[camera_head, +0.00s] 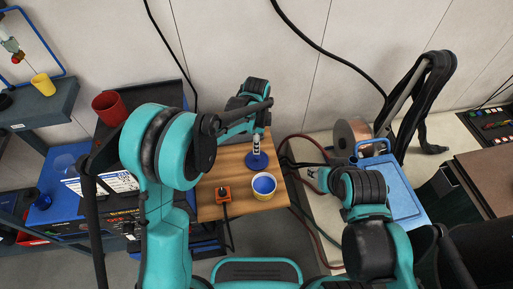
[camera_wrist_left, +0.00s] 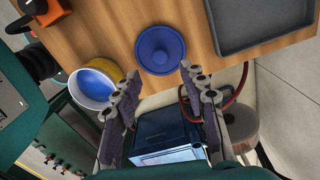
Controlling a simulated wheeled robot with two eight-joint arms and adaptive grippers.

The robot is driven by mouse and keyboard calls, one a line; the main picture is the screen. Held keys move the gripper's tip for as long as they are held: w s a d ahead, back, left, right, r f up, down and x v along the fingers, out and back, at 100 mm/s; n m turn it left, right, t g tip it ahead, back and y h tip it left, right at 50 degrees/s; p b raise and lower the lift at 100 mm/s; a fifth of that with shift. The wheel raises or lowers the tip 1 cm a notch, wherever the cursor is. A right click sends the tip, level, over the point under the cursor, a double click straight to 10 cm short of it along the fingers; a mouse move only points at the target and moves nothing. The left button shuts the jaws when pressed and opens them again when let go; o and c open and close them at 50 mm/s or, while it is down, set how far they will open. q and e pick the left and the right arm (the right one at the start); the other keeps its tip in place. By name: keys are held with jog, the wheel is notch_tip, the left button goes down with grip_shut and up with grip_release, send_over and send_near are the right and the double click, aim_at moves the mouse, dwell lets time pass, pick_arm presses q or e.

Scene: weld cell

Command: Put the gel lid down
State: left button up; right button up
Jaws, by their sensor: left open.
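The blue round gel lid (camera_wrist_left: 160,50) lies knob up on the wooden table, near its edge; the lid also shows in the head view (camera_head: 258,163). The yellow gel tub (camera_head: 264,187), open with blue inside, stands apart from it, and also shows in the left wrist view (camera_wrist_left: 94,87). My left gripper (camera_wrist_left: 158,76) is open, with nothing between its fingers and the lid just beyond the fingertips. In the head view, the left gripper (camera_head: 256,146) is over the lid. My right gripper (camera_head: 312,174) is right of the table; its jaws are too small to read.
The wooden table (camera_head: 208,206) also holds an orange box with a black knob (camera_head: 222,194) and a dark grey tray (camera_wrist_left: 265,22). A blue case (camera_head: 400,185) and a wire spool (camera_head: 351,137) are at the right. A red container (camera_head: 110,107) stands at the left.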

pick_arm(q)
jog(key=s+a+r+n+t, duration=0.2)
jog(key=s+a+r+n, duration=0.25)
jog(key=r, duration=0.25)
jog(key=s+a+r+n+t, duration=0.1)
jog(key=s+a+r+n, duration=0.3)
jog(key=a+r, duration=0.25)
jog(key=s+a+n+t, duration=0.2)
jog(key=s+a+n, duration=0.1)
jog(key=s+n, duration=0.1)
jog(key=s+a+r+n+t, duration=0.1)
jog(key=s+a+n+t, duration=0.1)
jog(key=s+n, duration=0.3)
jog(key=shift+s+a+r+p, duration=0.2)
jog(key=shift+s+a+p, duration=0.15)
jog(key=shift+s+a, duration=0.65)
jog(key=shift+s+d+n, duration=0.15)
jog(key=shift+d+n, duration=0.05)
jog(key=shift+n, duration=0.05)
